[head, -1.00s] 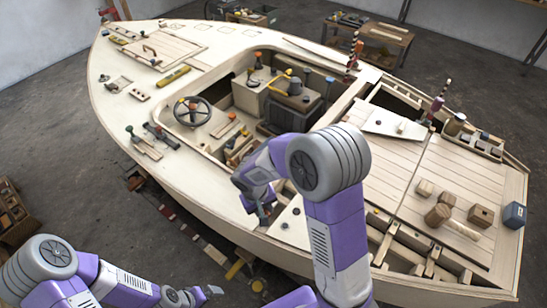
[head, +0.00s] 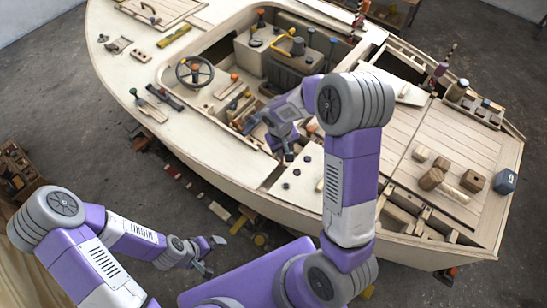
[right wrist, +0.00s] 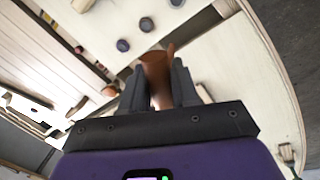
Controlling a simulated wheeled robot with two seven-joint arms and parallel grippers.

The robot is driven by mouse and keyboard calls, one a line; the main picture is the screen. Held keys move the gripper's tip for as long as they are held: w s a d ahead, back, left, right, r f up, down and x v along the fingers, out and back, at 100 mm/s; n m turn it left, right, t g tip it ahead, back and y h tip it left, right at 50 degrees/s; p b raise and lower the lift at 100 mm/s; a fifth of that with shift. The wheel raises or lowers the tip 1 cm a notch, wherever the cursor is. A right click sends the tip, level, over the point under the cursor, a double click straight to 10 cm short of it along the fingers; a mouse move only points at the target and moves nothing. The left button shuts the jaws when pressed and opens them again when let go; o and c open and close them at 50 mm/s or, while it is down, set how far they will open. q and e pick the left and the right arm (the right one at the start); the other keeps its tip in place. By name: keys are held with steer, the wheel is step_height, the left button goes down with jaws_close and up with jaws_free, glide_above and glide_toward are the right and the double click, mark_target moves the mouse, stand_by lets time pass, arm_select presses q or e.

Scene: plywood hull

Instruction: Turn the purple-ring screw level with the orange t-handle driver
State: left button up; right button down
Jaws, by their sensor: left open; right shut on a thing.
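My right gripper (head: 287,150) is over the hull, near the edge between the open cockpit and a pale deck panel. In the right wrist view its two dark fingers (right wrist: 159,88) are shut on an orange piece, which I take to be the orange t-handle driver (right wrist: 157,66). The driver's lower end is hidden. Several round dark heads, among them one (right wrist: 147,24) and another (right wrist: 123,45), sit on the pale panel near the fingers. I cannot make out a purple ring on any. My left gripper (head: 212,256) is open and empty, outside the hull above the floor.
The cockpit holds a steering wheel (head: 195,72) and a grey engine box (head: 298,65). A pale deck panel (head: 307,190) lies beside my right forearm.

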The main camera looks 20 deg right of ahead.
steer(key=d+r+p, duration=0.4)
steer(key=d, duration=0.7)
arm_select(q)
steer(key=r+b, duration=0.1)
steer(key=b, duration=0.3)
steer(key=shift+r, duration=0.2)
arm_select(e)
step_height(320, 180, down, 6)
steer(key=shift+d, duration=0.15)
arm_select(q)
step_height(320, 180, up, 5)
steer(key=p, duration=0.5)
arm_select(e)
steer(key=n, duration=0.3)
steer(key=n+t, duration=0.1)
steer(key=n, duration=0.3)
steer(key=d+n, duration=0.1)
steer(key=n, duration=0.3)
steer(key=shift+w+t+y, duration=0.3)
steer(key=shift+y, duration=0.1)
